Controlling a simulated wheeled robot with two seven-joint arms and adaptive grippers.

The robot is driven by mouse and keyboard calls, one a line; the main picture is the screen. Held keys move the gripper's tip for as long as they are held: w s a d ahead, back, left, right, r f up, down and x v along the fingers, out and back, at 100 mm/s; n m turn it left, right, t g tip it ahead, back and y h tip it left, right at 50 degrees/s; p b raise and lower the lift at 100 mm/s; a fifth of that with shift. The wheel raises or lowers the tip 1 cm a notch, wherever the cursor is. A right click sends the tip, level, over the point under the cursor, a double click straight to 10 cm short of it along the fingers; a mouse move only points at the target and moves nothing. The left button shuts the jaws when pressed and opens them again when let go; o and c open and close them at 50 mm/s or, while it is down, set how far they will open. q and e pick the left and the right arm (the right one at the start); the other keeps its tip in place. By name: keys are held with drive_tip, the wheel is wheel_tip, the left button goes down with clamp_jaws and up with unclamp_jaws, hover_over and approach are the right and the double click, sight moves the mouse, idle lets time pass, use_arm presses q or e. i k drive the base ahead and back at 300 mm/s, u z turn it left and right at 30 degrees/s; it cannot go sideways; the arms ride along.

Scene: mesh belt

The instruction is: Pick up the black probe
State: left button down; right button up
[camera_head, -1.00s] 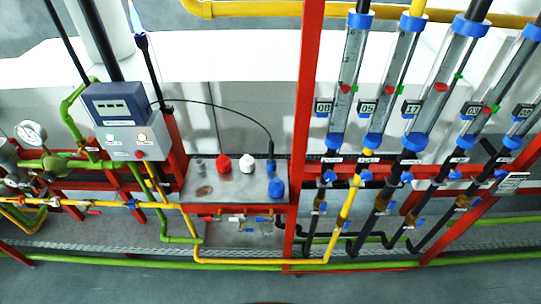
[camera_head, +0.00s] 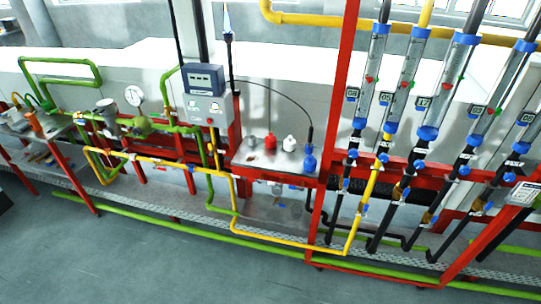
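A thin black probe (camera_head: 310,137) stands upright at the mouth of a blue bottle (camera_head: 310,160) at the right end of a grey metal shelf (camera_head: 275,164). A black cable (camera_head: 275,85) arches from the probe's top towards a blue-grey meter box (camera_head: 203,80) on the left. The probe's lower end is hidden by the bottle. Neither of my grippers shows in the head view.
A red bottle (camera_head: 270,141) and a white bottle (camera_head: 290,144) stand on the shelf left of the blue one. A red post (camera_head: 337,120) rises just right of the shelf. Yellow pipe (camera_head: 275,238) runs low in front. Grey floor (camera_head: 150,265) in front is clear.

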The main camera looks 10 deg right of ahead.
sight(310, 131)
drive_tip(key=u, duration=0.95)
drive_tip(key=i, duration=1.15)
drive_tip(key=z, duration=0.35)
drive_tip(key=i, duration=0.65)
drive_tip(key=z, duration=0.65)
